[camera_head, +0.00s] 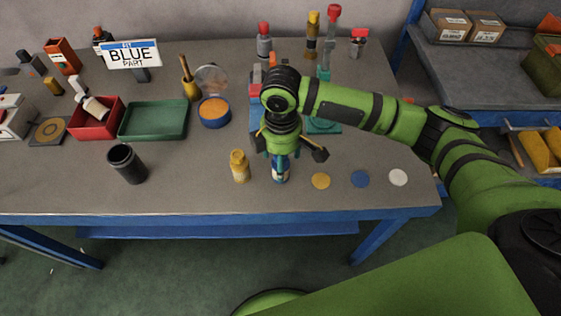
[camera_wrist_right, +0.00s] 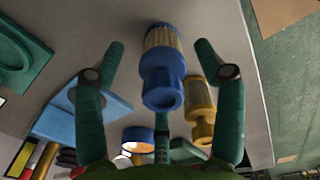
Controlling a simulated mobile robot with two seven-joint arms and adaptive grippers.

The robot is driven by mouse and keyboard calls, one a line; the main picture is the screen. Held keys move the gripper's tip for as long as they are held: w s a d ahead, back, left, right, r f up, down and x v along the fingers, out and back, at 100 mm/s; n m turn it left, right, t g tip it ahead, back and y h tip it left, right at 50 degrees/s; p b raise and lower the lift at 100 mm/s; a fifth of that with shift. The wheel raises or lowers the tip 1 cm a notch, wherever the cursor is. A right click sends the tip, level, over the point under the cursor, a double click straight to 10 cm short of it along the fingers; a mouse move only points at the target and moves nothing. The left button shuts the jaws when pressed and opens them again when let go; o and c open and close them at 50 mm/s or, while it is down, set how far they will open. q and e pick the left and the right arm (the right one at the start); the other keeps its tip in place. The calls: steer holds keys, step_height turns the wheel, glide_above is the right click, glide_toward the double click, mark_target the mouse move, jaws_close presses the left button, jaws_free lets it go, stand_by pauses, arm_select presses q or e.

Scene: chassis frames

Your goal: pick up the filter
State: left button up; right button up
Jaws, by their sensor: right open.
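A blue filter with a pale ribbed body (camera_wrist_right: 163,80) stands on the bench between the two fingers of my right gripper (camera_wrist_right: 160,47) in the right wrist view. The fingers are open on either side of it, with gaps visible. In the head view the blue filter (camera_head: 280,170) shows below my right gripper (camera_head: 290,152), its upper part hidden by the gripper. A similar yellow filter (camera_head: 239,168) stands just to its left; it also shows in the wrist view (camera_wrist_right: 200,112). My left gripper is out of view.
Yellow (camera_head: 321,181), blue (camera_head: 360,179) and white (camera_head: 398,177) discs lie right of the filter. A black cup (camera_head: 127,164), green tray (camera_head: 153,136) and red bin (camera_head: 81,131) are to the left. The bench front (camera_head: 200,195) is clear.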

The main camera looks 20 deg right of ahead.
steer(key=f, duration=0.2)
steer(key=f+p, duration=0.1)
steer(key=shift+s+f, duration=0.2)
steer(key=shift+f, duration=0.2)
steer(key=shift+w+f, duration=0.1)
steer(key=shift+f, duration=0.2)
steer(key=shift+c, duration=0.8)
steer(key=c, duration=1.1)
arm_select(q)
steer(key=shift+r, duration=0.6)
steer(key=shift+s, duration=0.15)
